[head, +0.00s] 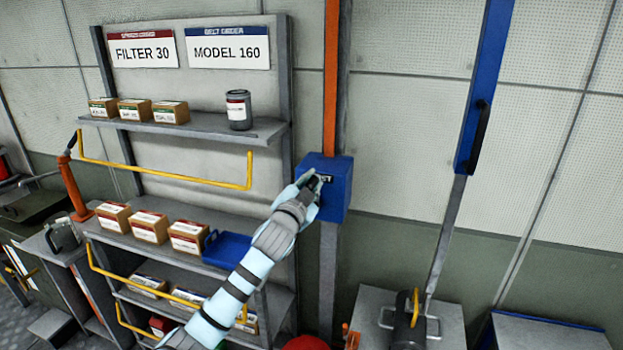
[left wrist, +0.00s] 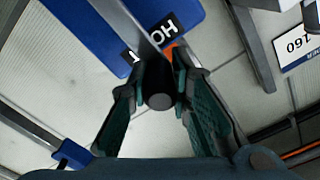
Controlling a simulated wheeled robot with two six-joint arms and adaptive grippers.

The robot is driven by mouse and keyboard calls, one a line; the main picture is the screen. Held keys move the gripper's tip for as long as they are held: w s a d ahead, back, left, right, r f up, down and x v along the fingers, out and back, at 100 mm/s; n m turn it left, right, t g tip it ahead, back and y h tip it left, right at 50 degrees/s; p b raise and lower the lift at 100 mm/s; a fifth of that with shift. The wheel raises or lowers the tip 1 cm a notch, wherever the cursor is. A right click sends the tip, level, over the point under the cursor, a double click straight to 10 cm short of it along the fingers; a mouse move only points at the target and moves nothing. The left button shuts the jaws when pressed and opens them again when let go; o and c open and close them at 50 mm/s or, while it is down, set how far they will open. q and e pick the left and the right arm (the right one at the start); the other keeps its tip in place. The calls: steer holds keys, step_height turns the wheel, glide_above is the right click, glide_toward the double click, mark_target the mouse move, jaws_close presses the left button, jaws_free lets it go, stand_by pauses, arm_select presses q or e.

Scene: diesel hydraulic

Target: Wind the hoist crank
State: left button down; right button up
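The blue hoist box (head: 338,190) is on a grey post below an orange strip. It also shows in the left wrist view (left wrist: 85,25), with a black label reading "HO" and "T", partly covered by the grey crank arm (left wrist: 133,18). The dark round crank handle (left wrist: 160,98) points toward the wrist camera, between the fingers. My left gripper (left wrist: 161,88) has a fingertip close against each side of the handle and looks shut on it. In the head view, my left gripper (head: 313,184) is at the box's front and hides most of the crank. My right gripper is not in view.
A shelf rack (head: 200,125) with small boxes, a dark can (head: 238,110) and a blue tray (head: 228,248) stands left of the hoist box. Yellow rails (head: 165,174) run along its front. A blue post (head: 484,90) hangs to the right, above grey cabinets. The wall between is clear.

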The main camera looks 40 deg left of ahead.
arm_select(q)
steer(key=w+d+f, duration=0.3)
steer(key=d+f, duration=0.6)
steer(key=f, duration=0.1)
steer(key=s+a+f, duration=0.1)
steer(key=a+f, duration=0.2)
steer(key=f, duration=0.4)
steer(key=s+a+f, duration=0.1)
steer(key=s+a, duration=0.2)
steer(key=a, duration=0.6)
steer(key=shift+f, duration=0.25)
steer(key=c, duration=1.9)
jaws_free()
steer(key=shift+s, duration=0.15)
